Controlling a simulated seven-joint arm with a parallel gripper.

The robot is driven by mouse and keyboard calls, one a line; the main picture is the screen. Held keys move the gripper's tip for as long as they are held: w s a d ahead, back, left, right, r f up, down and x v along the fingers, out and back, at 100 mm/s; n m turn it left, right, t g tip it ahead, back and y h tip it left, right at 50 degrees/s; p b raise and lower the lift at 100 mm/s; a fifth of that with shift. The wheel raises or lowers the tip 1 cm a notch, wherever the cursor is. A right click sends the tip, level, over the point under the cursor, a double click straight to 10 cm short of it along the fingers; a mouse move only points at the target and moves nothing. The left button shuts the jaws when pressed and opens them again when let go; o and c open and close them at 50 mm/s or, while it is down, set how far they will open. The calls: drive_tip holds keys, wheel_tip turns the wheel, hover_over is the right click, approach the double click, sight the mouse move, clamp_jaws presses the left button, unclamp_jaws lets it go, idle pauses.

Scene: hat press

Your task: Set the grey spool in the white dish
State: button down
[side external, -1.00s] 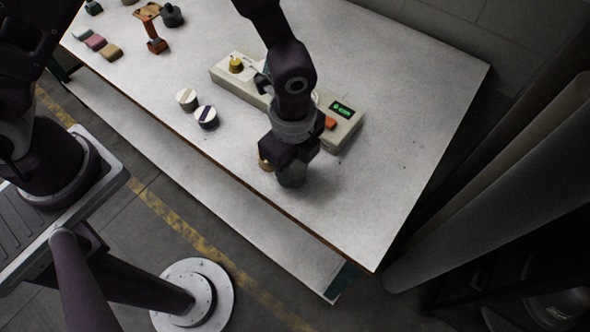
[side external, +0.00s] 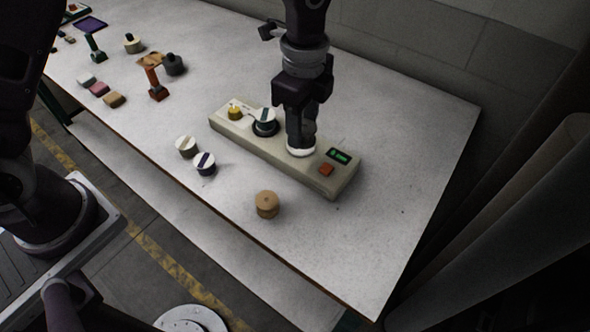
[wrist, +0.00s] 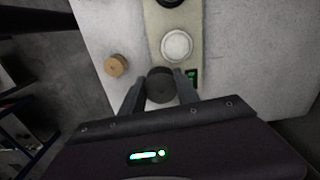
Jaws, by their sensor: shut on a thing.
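My gripper (side external: 301,136) is above the beige console, with its fingers pointing down. It is shut on the grey spool, which shows dark and round between the fingers in the wrist view (wrist: 161,86). In the side view the fingers mostly hide the spool. The white dish (side external: 300,152) is a round white seat on the console, just below the fingers in the side view. In the wrist view the dish (wrist: 176,46) looks empty and lies just beyond the spool. The spool appears held above the console; its exact height is unclear.
The console (side external: 230,127) also bears a yellow knob (side external: 235,112), a dark round seat with a striped piece (side external: 265,122), a green display (side external: 339,156) and an orange button (side external: 326,169). A wooden spool (side external: 267,204) and two striped-top spools stand in front. The table's right side is clear.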

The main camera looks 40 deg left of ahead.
drive_tip(key=w+a, duration=0.3)
drive_tip(key=w, duration=0.1)
drive_tip(key=shift+n, duration=0.3)
drive_tip(key=shift+s+a+f, duration=0.1)
drive_tip(key=shift+f, duration=1.45)
drive_tip(key=shift+s+a+f, duration=0.1)
drive_tip(key=shift+f, duration=1.4)
drive_tip(key=shift+f, duration=0.55)
drive_tip(key=c, duration=0.8)
unclamp_jaws()
